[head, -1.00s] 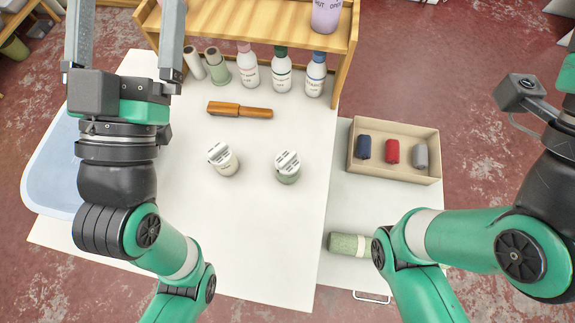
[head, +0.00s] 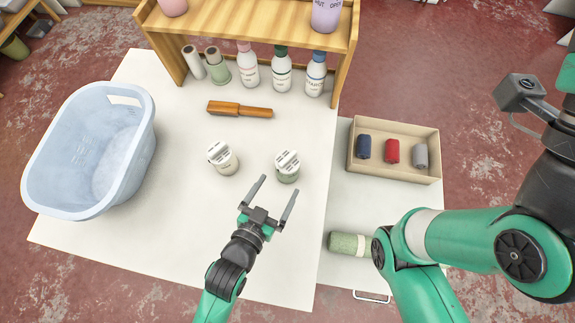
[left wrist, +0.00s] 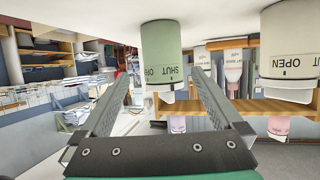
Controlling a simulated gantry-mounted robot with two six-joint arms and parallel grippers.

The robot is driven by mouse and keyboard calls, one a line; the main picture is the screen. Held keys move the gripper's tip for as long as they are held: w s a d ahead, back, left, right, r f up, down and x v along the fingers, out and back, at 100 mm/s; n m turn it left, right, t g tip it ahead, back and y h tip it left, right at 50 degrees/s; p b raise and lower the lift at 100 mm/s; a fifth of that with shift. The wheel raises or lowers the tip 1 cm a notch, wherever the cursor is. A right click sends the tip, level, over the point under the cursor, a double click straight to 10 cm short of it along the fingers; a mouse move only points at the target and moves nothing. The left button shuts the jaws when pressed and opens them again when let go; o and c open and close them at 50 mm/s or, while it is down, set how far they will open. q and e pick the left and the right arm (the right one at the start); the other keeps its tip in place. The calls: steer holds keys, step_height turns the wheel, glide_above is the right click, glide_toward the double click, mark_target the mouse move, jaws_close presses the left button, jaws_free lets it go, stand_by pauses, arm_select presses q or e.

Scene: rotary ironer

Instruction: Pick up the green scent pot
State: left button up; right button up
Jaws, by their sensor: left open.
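My right gripper is out of view.
A brown wooden tool (head: 240,110) and several bottles (head: 281,72) under a wooden shelf (head: 250,25) are behind the pots. A blue basket (head: 92,150) is at left. A box with rolls (head: 433,162) and a green roll (head: 346,243) are at right. The table front is clear.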

mark_target(288, 167)
arm_select(q)
steer(key=x, duration=0.9)
steer(key=shift+a+r, duration=0.1)
steer(key=shift+r, duration=0.1)
steer(key=c, duration=1.3)
